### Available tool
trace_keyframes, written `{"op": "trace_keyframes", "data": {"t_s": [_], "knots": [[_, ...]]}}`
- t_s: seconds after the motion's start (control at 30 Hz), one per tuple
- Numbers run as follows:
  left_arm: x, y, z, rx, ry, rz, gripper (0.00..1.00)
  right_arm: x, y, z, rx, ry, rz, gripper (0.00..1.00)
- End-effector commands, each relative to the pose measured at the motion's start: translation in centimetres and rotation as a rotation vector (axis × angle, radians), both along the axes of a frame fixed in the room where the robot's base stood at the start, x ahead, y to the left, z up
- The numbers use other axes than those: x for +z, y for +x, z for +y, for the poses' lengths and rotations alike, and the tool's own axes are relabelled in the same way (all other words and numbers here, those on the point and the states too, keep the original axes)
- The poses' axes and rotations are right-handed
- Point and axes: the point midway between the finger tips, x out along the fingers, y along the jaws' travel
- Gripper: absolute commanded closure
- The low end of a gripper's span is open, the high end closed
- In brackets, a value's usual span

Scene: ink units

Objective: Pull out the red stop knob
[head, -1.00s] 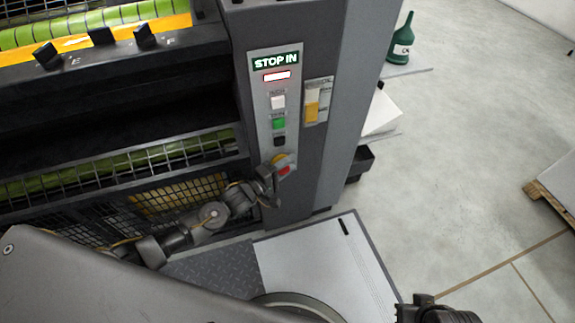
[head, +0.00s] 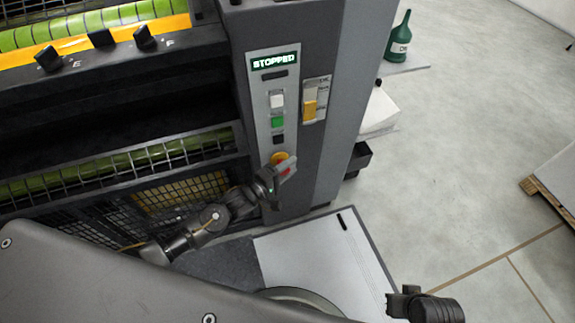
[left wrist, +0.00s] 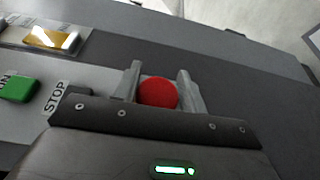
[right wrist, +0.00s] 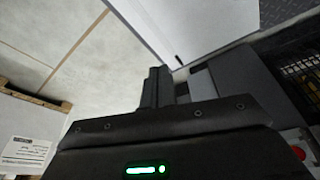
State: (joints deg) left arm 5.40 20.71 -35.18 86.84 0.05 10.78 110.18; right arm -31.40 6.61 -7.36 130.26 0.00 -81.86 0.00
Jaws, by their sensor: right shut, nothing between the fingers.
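White (head: 277,101), green (head: 278,122) and black (head: 279,140) buttons line the strip above the knob. A yellow switch (head: 311,110) is to their right. A green bottle (head: 399,38) and a pallet (head: 548,198) stand right of the press, with open floor between.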

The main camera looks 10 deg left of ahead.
Motion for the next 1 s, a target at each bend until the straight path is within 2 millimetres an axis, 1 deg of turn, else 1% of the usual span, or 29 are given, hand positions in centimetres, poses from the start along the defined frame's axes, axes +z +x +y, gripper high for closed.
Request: {"op": "trace_keyframes", "data": {"t_s": [0.03, 0.1, 0.13, 0.37, 0.47, 0.57, 0.6, 0.8, 1.0], "knots": [[-0.1, -0.1, 0.0, 0.0, 0.0, 0.001, 0.52, 0.0, 0.0, 0.0, 0.0, 0.0, 0.0, 1.0], [0.0, 0.0, 0.0, 0.002, 0.001, 0.001, 0.42, 0.0, 0.0, 0.0, 0.0, 0.0, 0.001, 1.0], [0.0, 0.0, 0.1, 0.002, 0.0, 0.0, 0.41, 0.0, -0.1, 0.0, 0.0, 0.0, 0.001, 1.0], [0.0, 0.1, 0.2, 0.004, 0.002, -0.001, 0.41, 0.0, -0.1, 0.0, 0.0, 0.0, 0.001, 1.0], [0.0, -0.3, 0.4, 0.005, 0.001, -0.001, 0.41, 0.1, 0.0, 0.0, 0.0, 0.0, 0.0, 1.0], [0.1, -1.3, 1.2, 0.005, 0.002, 0.0, 0.41, 0.1, 0.0, 0.0, 0.0, 0.0, -0.001, 1.0], [0.0, -1.9, 1.6, 0.005, 0.003, 0.0, 0.41, 0.0, 0.0, 0.0, 0.0, 0.0, 0.001, 1.0], [0.1, -5.2, 3.9, 0.004, 0.002, 0.001, 0.41, -1.4, -0.1, 0.0, 0.001, -0.002, 0.015, 1.0], [0.0, -7.8, 5.7, 0.003, 0.001, 0.001, 0.41, -2.1, 0.4, 0.0, 0.003, -0.002, 0.01, 1.0]]}}
